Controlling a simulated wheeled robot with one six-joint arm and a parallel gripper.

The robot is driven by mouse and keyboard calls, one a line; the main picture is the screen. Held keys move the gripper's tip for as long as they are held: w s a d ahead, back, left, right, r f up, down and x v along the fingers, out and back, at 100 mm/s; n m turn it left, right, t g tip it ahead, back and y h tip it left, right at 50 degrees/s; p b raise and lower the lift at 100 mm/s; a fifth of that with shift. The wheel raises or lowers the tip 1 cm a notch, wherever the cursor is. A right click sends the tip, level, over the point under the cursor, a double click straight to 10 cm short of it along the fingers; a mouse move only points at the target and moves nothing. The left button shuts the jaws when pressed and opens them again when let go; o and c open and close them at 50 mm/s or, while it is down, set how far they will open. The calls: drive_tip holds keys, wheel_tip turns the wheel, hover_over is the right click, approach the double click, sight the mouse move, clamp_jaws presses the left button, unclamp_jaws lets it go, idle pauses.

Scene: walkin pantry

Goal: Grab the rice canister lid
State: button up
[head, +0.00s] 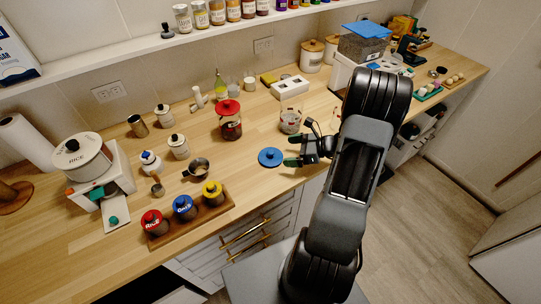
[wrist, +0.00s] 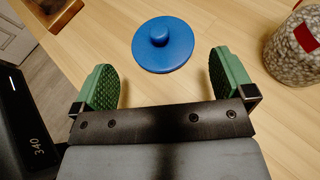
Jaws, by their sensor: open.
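A round blue lid (head: 270,157) with a knob lies flat on the wooden counter near its front edge. In the wrist view the lid (wrist: 176,56) is ahead of my gripper, just beyond the fingertips and apart from them. My gripper (head: 294,151) is open and empty, low over the counter to the right of the lid in the head view. Its green fingers (wrist: 162,72) are spread wide. An open glass jar of pale grains (head: 291,118) stands behind it; the jar (wrist: 293,58) shows a red label at the right in the wrist view.
A white dispenser marked RICE (head: 86,163) stands far left with its own white lid. A red-lidded jar (head: 230,123) is behind the blue lid. A wooden rack (head: 190,216) with red, blue and yellow-topped canisters is at the front left. Counter around the blue lid is clear.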

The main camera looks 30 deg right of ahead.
sight(273, 153)
drive_tip(key=shift+p+x, duration=1.05)
drive_tip(key=shift+x, duration=3)
drive_tip(key=c, duration=0.5)
drive_tip(key=shift+r, duration=0.1)
drive_tip(key=shift+c, duration=0.2)
